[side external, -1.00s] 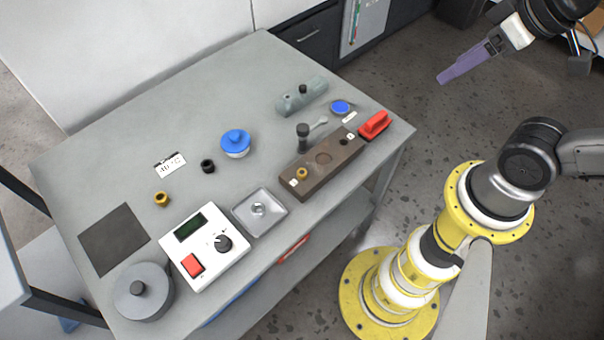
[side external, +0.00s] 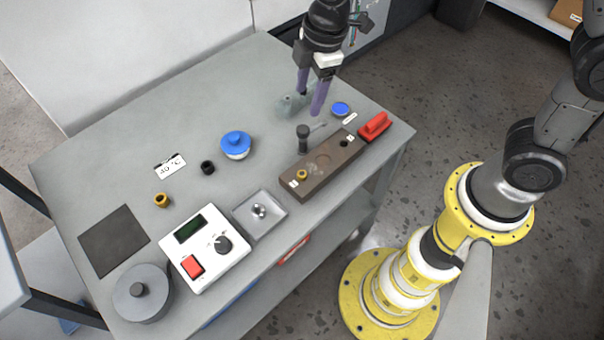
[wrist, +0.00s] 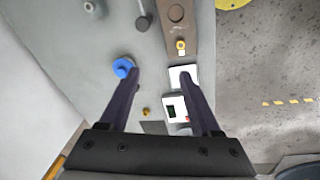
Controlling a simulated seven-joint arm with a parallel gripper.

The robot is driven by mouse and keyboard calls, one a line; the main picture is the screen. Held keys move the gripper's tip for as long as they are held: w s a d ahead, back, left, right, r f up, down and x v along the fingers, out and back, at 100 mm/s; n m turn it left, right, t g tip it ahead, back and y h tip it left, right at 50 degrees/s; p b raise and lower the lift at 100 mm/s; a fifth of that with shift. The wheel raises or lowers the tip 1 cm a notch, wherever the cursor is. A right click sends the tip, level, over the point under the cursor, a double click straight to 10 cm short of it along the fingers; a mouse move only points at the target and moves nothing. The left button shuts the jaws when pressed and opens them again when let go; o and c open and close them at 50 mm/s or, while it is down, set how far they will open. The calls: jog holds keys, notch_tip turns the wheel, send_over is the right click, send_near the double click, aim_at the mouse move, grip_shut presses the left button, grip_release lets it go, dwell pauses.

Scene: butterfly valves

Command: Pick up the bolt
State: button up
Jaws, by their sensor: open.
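A small silver piece (side external: 259,211), which may be the bolt, lies in a square metal tray (side external: 276,225). A dark upright piece with a round head (side external: 303,132) stands behind the brown block; which one is the bolt I cannot tell for sure. My gripper (side external: 310,103) is open and empty, pointing down above the far right part of the table, near the grey cylindrical part (side external: 285,106), which it partly hides. In the wrist view my gripper (wrist: 160,75) shows two purple fingers spread apart, and the dark upright piece (wrist: 143,23) lies beyond them.
The brown block (side external: 325,165) holds a brass fitting (side external: 302,175). A red-handled piece (side external: 374,124), a blue-lidded jar (side external: 236,145), a black ring (side external: 208,167), a brass nut (side external: 161,200) and a white control box (side external: 205,247) stand around. The table's back left is clear.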

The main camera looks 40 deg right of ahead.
jog(key=n+g, duration=0.1)
jog(key=g, duration=0.1)
send_over(302, 173)
notch_tip(302, 173, down, 8)
jog(key=shift+h, duration=0.3)
jog(key=f, duration=0.6)
jog(key=shift+s+a+f, duration=0.15)
jog(key=shift+s+f, duration=0.1)
jog(key=shift+s, duration=0.05)
jog(key=shift+w+f, duration=0.15)
jog(key=shift+f, duration=1.5)
jog(key=shift+w+f, duration=0.1)
jog(key=shift+f, duration=1.5)
grip_shut()
